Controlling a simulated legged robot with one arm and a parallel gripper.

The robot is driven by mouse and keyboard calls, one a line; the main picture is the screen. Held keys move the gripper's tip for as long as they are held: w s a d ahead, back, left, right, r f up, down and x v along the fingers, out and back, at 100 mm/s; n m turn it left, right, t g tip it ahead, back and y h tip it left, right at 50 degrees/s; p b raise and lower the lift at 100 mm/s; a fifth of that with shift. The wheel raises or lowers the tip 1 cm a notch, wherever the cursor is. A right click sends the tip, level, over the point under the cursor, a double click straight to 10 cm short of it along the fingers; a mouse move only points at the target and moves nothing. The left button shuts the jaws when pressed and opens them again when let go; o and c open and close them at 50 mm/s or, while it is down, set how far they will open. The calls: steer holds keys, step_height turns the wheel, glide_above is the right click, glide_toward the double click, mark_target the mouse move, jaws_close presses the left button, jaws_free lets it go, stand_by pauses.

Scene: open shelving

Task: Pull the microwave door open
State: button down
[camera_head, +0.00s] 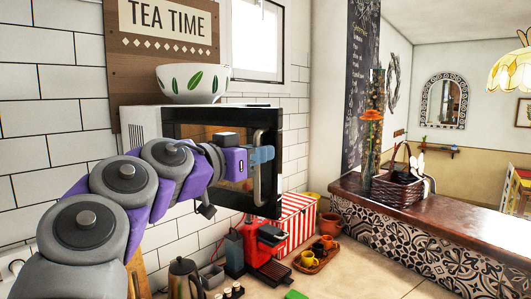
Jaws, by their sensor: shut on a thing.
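The microwave (143,122) is a white box with a dark glass front, mounted against the tiled wall. Its door (267,203) has a dark frame and looks shut or nearly shut; I cannot tell which. A vertical metal handle (257,182) runs along the door's right side. My gripper (262,155) is at the upper part of this handle and is shut on it. The fingertips are small, and their exact hold is hard to see. My purple and grey arm covers the left and lower part of the microwave.
A white bowl with green leaves (193,82) stands on the microwave. Below are a red coffee machine (262,250), a red-striped box (298,215), a kettle (185,278) and a tray with yellow cups (316,259). A tiled bar counter (400,235) stands at right.

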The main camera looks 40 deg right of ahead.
steer(key=shift+s+a+r, duration=0.1)
steer(key=shift+a+r, duration=0.05)
steer(key=shift+a, duration=0.3)
steer(key=shift+s+a+r, duration=0.1)
steer(key=shift+a, duration=0.35)
steer(key=c, duration=1.5)
jaws_free()
steer(key=shift+w, duration=0.1)
steer(key=shift+o, duration=1.2)
steer(key=shift+a+f+g, duration=0.1)
steer(key=shift+g, duration=0.2)
